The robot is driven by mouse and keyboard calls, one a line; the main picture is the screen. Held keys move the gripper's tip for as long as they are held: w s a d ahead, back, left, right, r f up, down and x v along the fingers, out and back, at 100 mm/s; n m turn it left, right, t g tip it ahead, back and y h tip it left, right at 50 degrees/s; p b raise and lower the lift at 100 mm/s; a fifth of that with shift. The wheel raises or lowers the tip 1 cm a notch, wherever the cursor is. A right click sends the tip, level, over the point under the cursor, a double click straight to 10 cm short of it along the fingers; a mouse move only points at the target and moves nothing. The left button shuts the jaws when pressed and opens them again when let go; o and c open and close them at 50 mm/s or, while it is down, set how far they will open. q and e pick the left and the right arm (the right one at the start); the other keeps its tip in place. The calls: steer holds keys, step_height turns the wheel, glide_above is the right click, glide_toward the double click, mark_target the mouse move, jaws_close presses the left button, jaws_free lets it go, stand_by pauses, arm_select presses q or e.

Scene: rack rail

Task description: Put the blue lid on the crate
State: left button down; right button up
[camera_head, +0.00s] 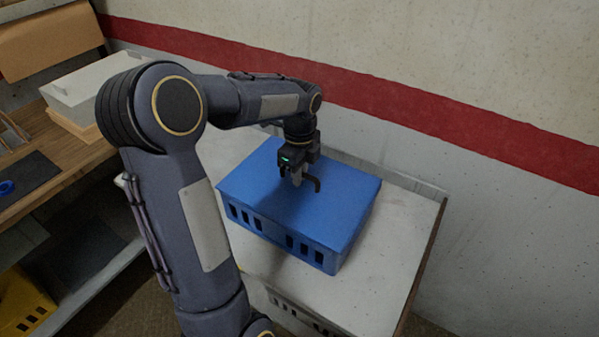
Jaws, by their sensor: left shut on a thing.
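The blue lid (333,196) lies flat over the top of the blue crate (262,224), and its edges look lined up with the crate's walls. The crate stands on a pale worktop and has slots along its front side. My left gripper (298,183) points down over the middle of the lid. It is shut on a part of the lid, likely a handle, which the fingers mostly hide. Whether the lid touches the rim all the way round cannot be told. My right gripper is out of view.
The pale worktop (385,265) has free room right of the crate, with a low raised edge behind, near the wall. At left, a wooden shelf holds a light grey box (95,90) and a dark mat (25,178). A yellow crate (22,305) stands low at the left.

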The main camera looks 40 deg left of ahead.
arm_select(q)
steer(key=c, duration=1.4)
jaws_free()
step_height(320, 180, up, 7)
steer(key=shift+r, duration=0.45)
steer(key=s+d+f+n+t+h, duration=0.1)
steer(key=s+d+n+t, duration=0.1)
steer(key=s+d+n, duration=0.3)
steer(key=s+d+f+n+t+h, duration=0.1)
steer(key=s+d+n, duration=0.4)
steer(key=s+n, duration=0.2)
steer(key=s+d+f+n+t+h, duration=0.1)
steer(key=s+d+n+t, duration=0.1)
steer(key=s+d+n, duration=0.3)
steer(key=shift+s+d+f+n+t+h, duration=0.1)
steer(key=shift+s+d+n+t+h, duration=0.1)
steer(key=shift+s+n, duration=0.3)
steer(key=shift+s+d+n+t+h, duration=0.1)
steer(key=shift+s+n+h, duration=0.15)
steer(key=shift+s, duration=0.45)
